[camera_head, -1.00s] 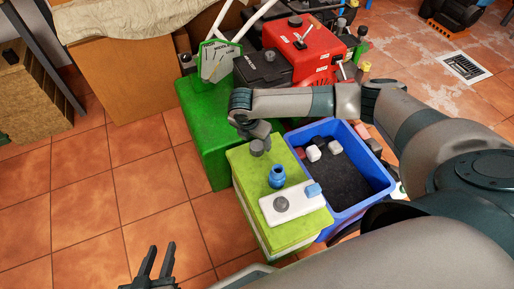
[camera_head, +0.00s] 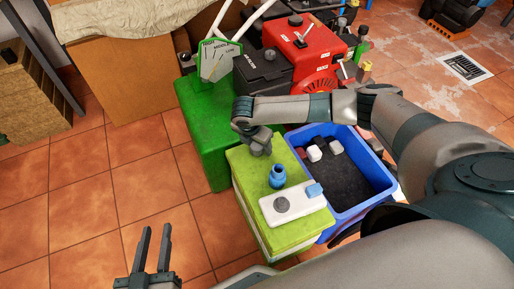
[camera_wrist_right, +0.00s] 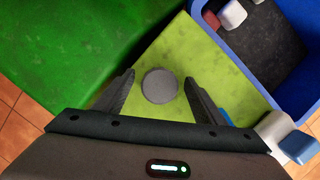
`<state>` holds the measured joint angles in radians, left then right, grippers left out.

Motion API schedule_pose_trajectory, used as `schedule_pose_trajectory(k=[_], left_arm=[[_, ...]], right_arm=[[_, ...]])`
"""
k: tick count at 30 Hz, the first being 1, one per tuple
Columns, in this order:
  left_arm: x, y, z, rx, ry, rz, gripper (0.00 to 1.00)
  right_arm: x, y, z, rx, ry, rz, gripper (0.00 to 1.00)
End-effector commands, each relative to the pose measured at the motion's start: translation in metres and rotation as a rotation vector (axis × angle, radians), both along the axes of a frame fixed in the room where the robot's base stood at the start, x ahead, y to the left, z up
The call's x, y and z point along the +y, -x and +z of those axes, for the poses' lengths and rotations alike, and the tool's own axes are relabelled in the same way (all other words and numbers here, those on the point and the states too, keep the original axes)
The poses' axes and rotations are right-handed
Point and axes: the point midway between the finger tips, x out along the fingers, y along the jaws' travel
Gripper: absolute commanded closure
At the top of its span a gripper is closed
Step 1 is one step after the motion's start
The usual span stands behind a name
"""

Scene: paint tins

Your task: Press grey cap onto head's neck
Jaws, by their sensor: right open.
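My right gripper (camera_head: 261,138) is over the far end of the green-topped box (camera_head: 298,236). In the right wrist view its fingers (camera_wrist_right: 160,78) are open, one on each side of the round grey cap (camera_wrist_right: 159,86). I cannot tell whether they touch it. In the head view the gripper mostly hides the cap. The blue bottle-shaped head (camera_head: 277,177), with a narrow neck, stands upright nearer on the box; in the wrist view only a sliver of blue shows behind a finger. My left gripper (camera_head: 156,232) is open and empty over the floor at the lower left.
A white block (camera_head: 299,203) with a grey disc and a blue block lies at the box's near end. A blue crate (camera_head: 333,221) with small white pieces stands to the right. A green box (camera_head: 205,135) and a red machine (camera_head: 303,50) stand behind. Floor at left is clear.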

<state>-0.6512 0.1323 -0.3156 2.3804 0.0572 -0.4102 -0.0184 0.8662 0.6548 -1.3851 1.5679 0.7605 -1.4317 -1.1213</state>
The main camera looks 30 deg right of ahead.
Motion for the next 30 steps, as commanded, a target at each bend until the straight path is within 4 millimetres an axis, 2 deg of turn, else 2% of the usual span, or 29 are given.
schedule_pose_trajectory(k=[13, 14, 19, 30], left_arm=[[0.0, -0.0002, 0.0007, -0.002, 0.0, 0.0, 0.69], [0.0, -0.0002, 0.0007, -0.002, 0.0, 0.0, 0.69], [0.0002, -0.0005, 0.001, -0.002, 0.0, 0.0, 0.69], [0.0003, -0.0004, 0.0011, 0.0, -0.001, 0.0, 0.69]], right_arm=[[0.0001, 0.0, -0.0001, 0.0, 0.0, 0.001, 0.36], [0.0, 0.0001, -0.0001, 0.0, 0.0, 0.0, 0.38], [-0.0001, 0.0001, -0.0001, 0.0, 0.0, 0.0, 0.79], [-0.0002, -0.0001, 0.0016, 0.0, 0.0, 0.0, 0.8]])
